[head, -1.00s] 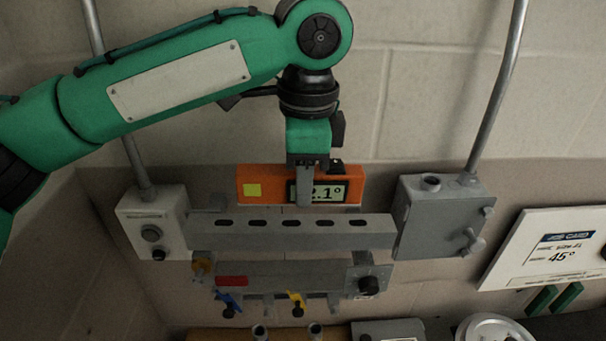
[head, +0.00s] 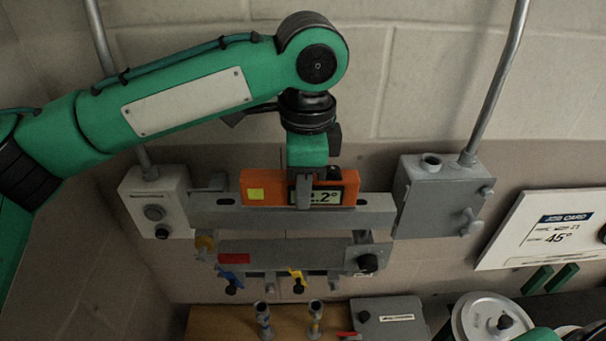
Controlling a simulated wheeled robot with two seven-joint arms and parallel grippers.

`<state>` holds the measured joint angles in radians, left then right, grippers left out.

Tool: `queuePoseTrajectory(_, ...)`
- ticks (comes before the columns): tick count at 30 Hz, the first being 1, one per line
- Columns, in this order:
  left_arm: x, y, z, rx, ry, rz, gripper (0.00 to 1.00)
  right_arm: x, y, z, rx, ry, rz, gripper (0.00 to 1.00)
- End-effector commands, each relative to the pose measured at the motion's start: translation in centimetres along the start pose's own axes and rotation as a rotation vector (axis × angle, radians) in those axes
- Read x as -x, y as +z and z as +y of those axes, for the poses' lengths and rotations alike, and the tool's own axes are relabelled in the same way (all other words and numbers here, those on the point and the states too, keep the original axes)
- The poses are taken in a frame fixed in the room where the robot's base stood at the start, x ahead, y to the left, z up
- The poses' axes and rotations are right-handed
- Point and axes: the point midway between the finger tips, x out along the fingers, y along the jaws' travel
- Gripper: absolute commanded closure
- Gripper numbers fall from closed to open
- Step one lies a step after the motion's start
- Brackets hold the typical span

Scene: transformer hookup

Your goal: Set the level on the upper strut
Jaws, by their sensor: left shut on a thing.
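The orange level (head: 268,196) has a yellow sticker and a digital display with partly covered digits ending in ".2°". My left gripper (head: 304,200) is shut on the level from above, with a finger in front of the display. The level looks roughly horizontal and overlaps the top face of the grey slotted upper strut (head: 290,217), hiding its middle slots. I cannot tell whether it touches the strut.
A light box (head: 155,200) and a grey box (head: 440,200) flank the strut. A lower strut (head: 290,250) with a red label hangs below, above blue and yellow levers. A job card (head: 545,235) reading 45° is at right. Below is a wooden surface (head: 215,322).

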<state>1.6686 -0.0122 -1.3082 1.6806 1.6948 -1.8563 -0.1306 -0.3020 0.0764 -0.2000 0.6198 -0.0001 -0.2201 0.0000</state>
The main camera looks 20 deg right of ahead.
Motion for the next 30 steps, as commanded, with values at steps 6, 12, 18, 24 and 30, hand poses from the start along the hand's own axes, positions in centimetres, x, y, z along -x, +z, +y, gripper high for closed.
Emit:
queuePoseTrajectory(6, -0.1, 0.0, 0.0, 0.0, 0.0, 0.001, 1.0, 0.0, 0.0, 0.2, 0.001, 0.003, 0.0, 0.47)
queuePoseTrajectory(12, -0.1, 0.0, 0.0, 0.0, 0.0, 0.001, 0.53, 0.0, -0.1, 0.5, 0.002, 0.005, 0.001, 0.47)
queuePoseTrajectory(18, -0.1, 0.0, 0.0, 0.0, 0.0, 0.001, 0.48, 0.0, -0.1, 0.6, 0.002, 0.006, 0.001, 0.47)
queuePoseTrajectory(24, 0.3, 0.0, -0.1, 0.001, -0.001, 0.001, 0.48, -0.3, -0.1, 0.5, 0.002, 0.006, 0.001, 0.47)
queuePoseTrajectory(30, 3.1, -0.1, -0.1, 0.002, -0.003, 0.002, 0.48, -1.8, 0.0, 0.5, 0.002, 0.005, 0.002, 0.47)
